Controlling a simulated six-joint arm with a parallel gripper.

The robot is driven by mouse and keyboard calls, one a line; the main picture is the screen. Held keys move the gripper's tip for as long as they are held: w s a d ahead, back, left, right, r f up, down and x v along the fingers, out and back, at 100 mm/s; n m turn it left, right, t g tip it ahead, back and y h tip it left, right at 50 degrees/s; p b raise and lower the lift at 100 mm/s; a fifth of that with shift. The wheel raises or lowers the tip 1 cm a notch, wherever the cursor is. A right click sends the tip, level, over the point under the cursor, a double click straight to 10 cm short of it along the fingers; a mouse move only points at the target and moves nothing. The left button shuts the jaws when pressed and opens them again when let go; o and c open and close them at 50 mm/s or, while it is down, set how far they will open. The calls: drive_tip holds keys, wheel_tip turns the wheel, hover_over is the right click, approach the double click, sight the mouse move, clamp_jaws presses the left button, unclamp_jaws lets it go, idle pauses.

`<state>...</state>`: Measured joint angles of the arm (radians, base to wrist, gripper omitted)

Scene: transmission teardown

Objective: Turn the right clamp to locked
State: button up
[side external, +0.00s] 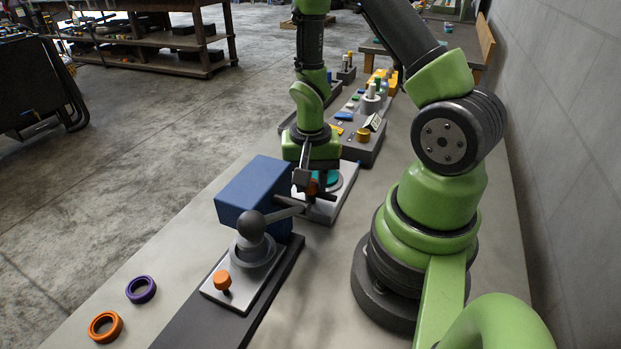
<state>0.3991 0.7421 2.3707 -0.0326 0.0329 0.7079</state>
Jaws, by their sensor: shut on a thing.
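My gripper (314,190) points down beyond the grey housing (258,257) and is shut on a small orange clamp knob (312,187). The fingers cover most of this knob, so its turn angle is hidden. A second orange clamp knob (222,281) stands free on the light base plate (213,296) at the near side of the housing. A dark ball-topped part (251,226) with a grey lever (285,212) rises from the housing, and the lever reaches toward my gripper. I cannot tell from the picture which knob is the right clamp.
A blue block (254,190) stands close left of my gripper. A pale plate with a teal disc (335,181) lies just beyond it. A purple ring (141,290) and an orange ring (105,327) lie at the front left. A parts tray (358,146) is farther back.

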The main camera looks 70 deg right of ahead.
drive_tip(key=shift+n, duration=0.3)
drive_tip(key=n, duration=0.3)
drive_tip(key=shift+n, duration=0.4)
drive_tip(key=n, duration=1.3)
drive_tip(key=shift+n, duration=0.3)
drive_tip(key=o, duration=0.9)
drive_tip(key=shift+o, duration=0.2)
